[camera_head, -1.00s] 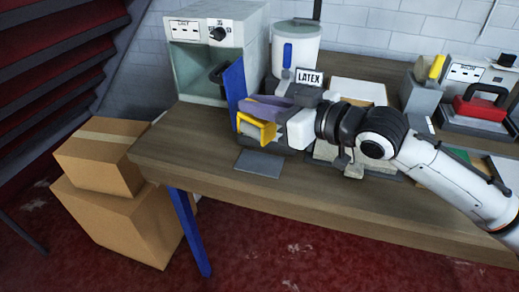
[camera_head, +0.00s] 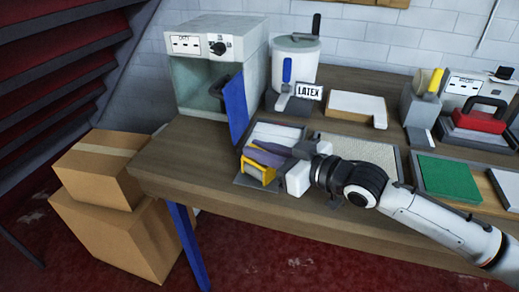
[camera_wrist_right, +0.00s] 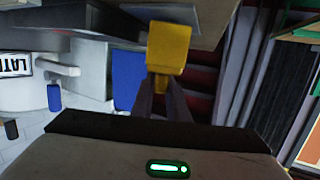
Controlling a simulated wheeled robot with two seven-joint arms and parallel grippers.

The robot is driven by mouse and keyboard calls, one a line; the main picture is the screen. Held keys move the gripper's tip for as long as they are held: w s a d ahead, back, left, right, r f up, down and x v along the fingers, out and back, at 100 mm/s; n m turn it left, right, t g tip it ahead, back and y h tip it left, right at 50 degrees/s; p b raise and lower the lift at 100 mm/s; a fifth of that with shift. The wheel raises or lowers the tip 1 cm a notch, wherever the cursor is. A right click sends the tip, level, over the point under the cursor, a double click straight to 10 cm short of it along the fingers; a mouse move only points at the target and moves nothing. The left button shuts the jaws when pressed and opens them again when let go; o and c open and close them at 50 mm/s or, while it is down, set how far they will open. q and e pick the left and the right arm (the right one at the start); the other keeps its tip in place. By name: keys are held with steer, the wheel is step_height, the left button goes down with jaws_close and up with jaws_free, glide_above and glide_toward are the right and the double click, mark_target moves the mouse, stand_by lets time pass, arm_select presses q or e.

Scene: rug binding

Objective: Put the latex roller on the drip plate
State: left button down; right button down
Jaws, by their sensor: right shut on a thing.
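The latex roller (camera_head: 258,172) shows as a yellow block-like piece in the head view. It also shows in the right wrist view (camera_wrist_right: 169,48), at the ends of the fingers. My right gripper (camera_head: 264,158) is shut on it, with its grey-purple fingers reaching in from the right. The drip plate (camera_head: 243,182) is a thin flat grey plate at the table's front left. The roller is over it and covers most of it. I cannot tell whether the roller touches the plate. My left gripper is not in view.
A white-lined tray (camera_head: 281,132) lies just behind the roller. A blue panel (camera_head: 236,108) stands at its left, before an open grey cabinet (camera_head: 207,68). A white pot (camera_head: 296,58) and a LATEX sign (camera_head: 309,92) stand behind. Table space left of the plate is clear.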

steer(key=c, duration=2.1)
jaws_free()
steer(key=shift+f, duration=0.1)
steer(key=o, duration=0.4)
steer(key=v, duration=1.2)
